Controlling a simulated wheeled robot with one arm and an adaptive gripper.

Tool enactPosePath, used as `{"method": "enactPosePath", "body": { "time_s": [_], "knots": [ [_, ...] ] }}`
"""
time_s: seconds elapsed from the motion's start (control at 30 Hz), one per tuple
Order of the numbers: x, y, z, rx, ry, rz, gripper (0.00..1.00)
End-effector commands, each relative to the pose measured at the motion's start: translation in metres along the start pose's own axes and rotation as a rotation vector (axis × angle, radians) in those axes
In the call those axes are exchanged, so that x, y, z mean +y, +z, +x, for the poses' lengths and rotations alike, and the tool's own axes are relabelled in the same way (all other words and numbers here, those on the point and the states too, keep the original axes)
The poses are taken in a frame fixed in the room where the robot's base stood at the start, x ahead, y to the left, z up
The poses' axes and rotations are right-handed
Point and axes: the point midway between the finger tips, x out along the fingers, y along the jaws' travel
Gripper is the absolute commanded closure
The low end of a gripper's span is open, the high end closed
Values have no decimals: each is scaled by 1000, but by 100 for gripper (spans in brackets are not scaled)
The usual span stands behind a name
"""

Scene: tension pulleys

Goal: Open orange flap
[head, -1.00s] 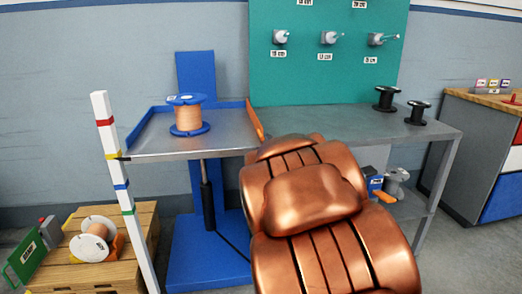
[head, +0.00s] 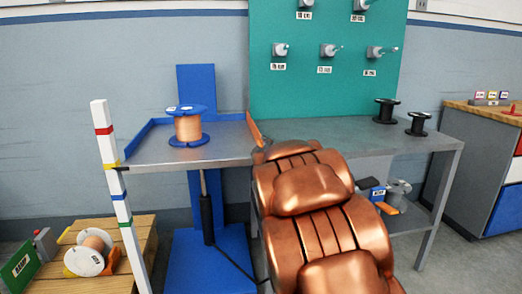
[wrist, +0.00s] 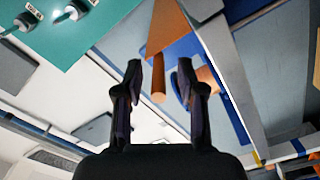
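The orange flap (head: 254,130) stands up along the right edge of the metal lift platform (head: 150,153). In the wrist view the flap (wrist: 168,28) is straight ahead, with a round orange handle or edge (wrist: 158,80) pointing toward me. My gripper (wrist: 159,72) is open, its dark fingers on either side of this orange part, with gaps showing; I cannot tell how deep it lies between them. In the head view my copper arm hides my gripper. A copper wire spool (head: 188,126) with blue flanges stands upright on the platform.
A grey workbench (head: 400,143) adjoins the platform on the right, with two black spools (head: 385,110) on it. A green pegboard (head: 330,90) stands behind. A striped white post (head: 112,170) stands at the platform's left front. A wooden crate (head: 100,278) sits lower left.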

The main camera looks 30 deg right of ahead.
Motion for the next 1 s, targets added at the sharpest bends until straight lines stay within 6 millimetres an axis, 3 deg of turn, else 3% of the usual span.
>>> {"method": "enactPosePath", "body": {
  "time_s": [0.3,0.67,1.0],
  "knots": [
    [1,-1,3,2,2,0,61],
    [1,-1,3,2,2,0,98],
    [2,-1,3,2,2,3,100]
  ]
}}
